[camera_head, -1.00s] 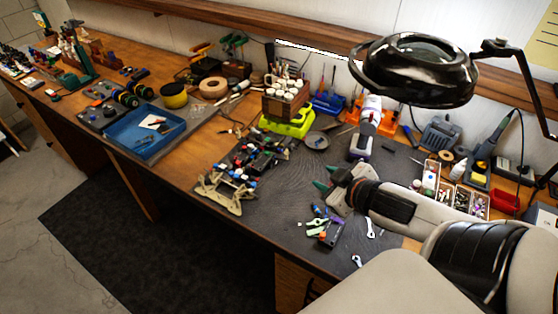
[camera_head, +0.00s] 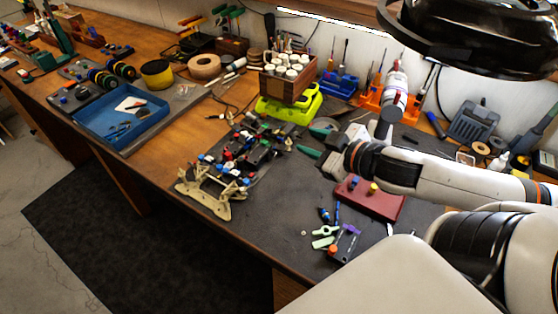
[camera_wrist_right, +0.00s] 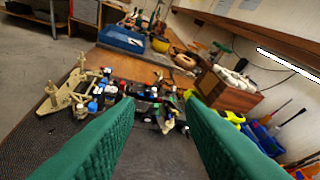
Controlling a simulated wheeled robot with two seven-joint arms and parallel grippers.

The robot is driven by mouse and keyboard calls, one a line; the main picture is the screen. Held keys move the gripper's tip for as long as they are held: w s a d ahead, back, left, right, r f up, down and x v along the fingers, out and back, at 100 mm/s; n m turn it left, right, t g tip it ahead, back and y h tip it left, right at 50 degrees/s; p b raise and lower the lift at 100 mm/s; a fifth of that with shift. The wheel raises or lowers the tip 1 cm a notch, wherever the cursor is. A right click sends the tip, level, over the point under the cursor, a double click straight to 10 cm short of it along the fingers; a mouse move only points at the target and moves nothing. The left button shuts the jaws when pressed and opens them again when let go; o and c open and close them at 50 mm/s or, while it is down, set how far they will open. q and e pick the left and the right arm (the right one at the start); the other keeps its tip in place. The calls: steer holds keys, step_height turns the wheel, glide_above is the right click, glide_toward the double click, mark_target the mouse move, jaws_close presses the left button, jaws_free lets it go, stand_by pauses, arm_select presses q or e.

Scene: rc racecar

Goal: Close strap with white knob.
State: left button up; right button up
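The RC car (camera_head: 245,155) lies on the dark mat in the head view, with tan frame parts (camera_head: 207,197) at its near end. It also shows ahead of the fingers in the right wrist view (camera_wrist_right: 125,92). I cannot make out the strap or its white knob among the small coloured parts. My right gripper (camera_head: 312,142) is just right of the car, apart from it. In the right wrist view its two green fingers (camera_wrist_right: 160,108) are spread wide with nothing between them. My left gripper is not in view.
A wooden block with white-capped bottles (camera_head: 283,87) sits on a yellow-green stand (camera_head: 290,107) behind the car. A dark red box (camera_head: 370,199) and small clamps (camera_head: 325,240) lie right and near. A blue tray (camera_head: 125,125) is left. A black lamp (camera_head: 480,35) hangs upper right.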

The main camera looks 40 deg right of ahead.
steer(key=b, duration=0.8)
glide_toward(275, 153)
steer(key=b+x, duration=0.2)
steer(key=b, duration=0.1)
steer(key=shift+w+f, duration=0.15)
steer(key=shift+w+f+b, duration=0.25)
steer(key=shift+w+b, duration=0.3)
steer(key=shift+w, duration=0.35)
steer(key=shift+x, duration=0.9)
steer(key=shift+w+a+f, duration=0.15)
steer(key=shift+w+f, duration=0.05)
steer(key=shift+w, duration=0.35)
steer(key=shift+w+a+f, duration=0.15)
steer(key=shift+w+f, duration=0.15)
steer(key=shift+w, duration=0.2)
